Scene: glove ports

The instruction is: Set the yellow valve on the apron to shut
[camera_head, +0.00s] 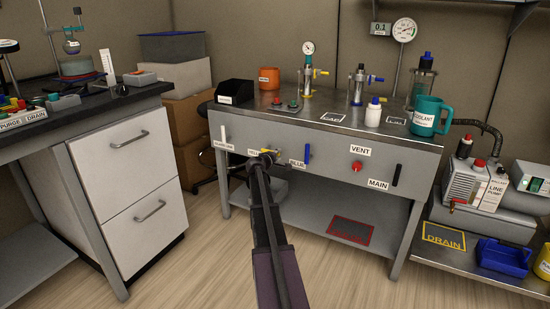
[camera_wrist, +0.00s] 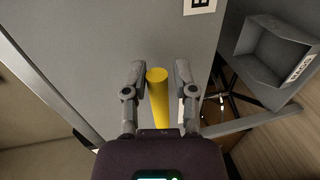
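The yellow valve handle (camera_wrist: 157,95) is a round yellow bar between the two fingers of my gripper (camera_wrist: 160,72) in the wrist view. The fingers are open on either side of it, with a clear gap on the right and a very narrow one on the left. The bar's rounded end shows, and its lower part runs out of sight behind my gripper body. In the head view my gripper (camera_head: 267,156) is at the grey apron (camera_head: 330,172), beside the partly covered yellow label (camera_head: 253,153). There my arm hides most of the yellow handle.
On the apron, a white handle (camera_head: 223,136) stands to the left and a blue handle (camera_head: 307,153) close to the right. Further right are a red VENT knob (camera_head: 356,166) and a black MAIN handle (camera_head: 397,175).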

